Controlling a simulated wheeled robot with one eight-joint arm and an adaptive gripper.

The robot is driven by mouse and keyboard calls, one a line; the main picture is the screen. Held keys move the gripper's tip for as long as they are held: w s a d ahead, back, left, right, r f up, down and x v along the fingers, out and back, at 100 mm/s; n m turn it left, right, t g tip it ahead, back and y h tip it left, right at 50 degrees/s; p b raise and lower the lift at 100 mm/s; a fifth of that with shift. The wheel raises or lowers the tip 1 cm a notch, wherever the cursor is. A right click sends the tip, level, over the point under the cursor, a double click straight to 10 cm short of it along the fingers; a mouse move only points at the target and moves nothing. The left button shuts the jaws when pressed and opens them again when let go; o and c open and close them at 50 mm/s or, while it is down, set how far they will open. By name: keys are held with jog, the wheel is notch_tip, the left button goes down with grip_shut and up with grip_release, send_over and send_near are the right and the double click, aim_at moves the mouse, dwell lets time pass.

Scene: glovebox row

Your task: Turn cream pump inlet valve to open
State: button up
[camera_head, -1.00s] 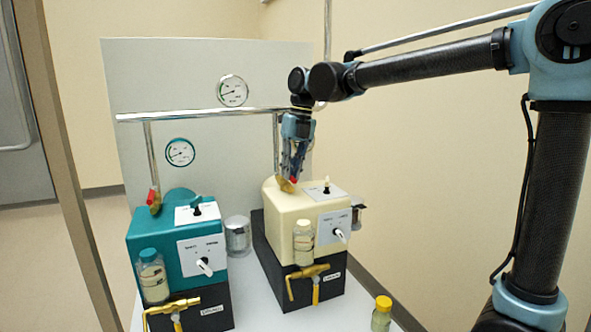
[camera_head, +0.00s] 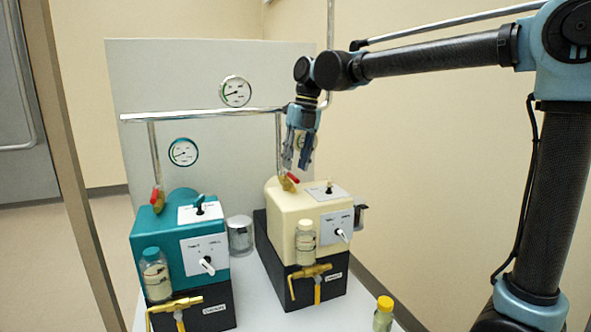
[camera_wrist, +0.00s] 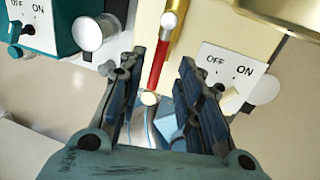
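The cream pump (camera_head: 292,213) stands on a black base right of the teal pump. Its inlet valve is a brass body (camera_head: 286,184) at the foot of a vertical pipe, behind the pump's top. The valve's red handle (camera_head: 293,177) slants off the pipe's line. My gripper (camera_head: 296,166) is just above the handle, pointing down, with its fingers apart and empty. In the wrist view the red handle (camera_wrist: 158,65) shows between the two spread fingers, and I see no contact. The OFF/ON switch plate (camera_wrist: 228,72) shows right of the fingers.
The teal pump (camera_head: 180,237) has its own red-handled valve (camera_head: 155,195). A horizontal pipe (camera_head: 200,115) runs behind my gripper near a gauge (camera_head: 236,91). Bottles (camera_head: 305,242) stand before the pumps. A yellow-capped vial (camera_head: 384,312) is at the front right.

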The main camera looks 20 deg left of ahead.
notch_tip(320, 180, up, 9)
jog(key=w+d, duration=0.1)
jog(key=shift+w, duration=0.15)
jog(key=shift+d+f, duration=0.1)
dwell(0.7)
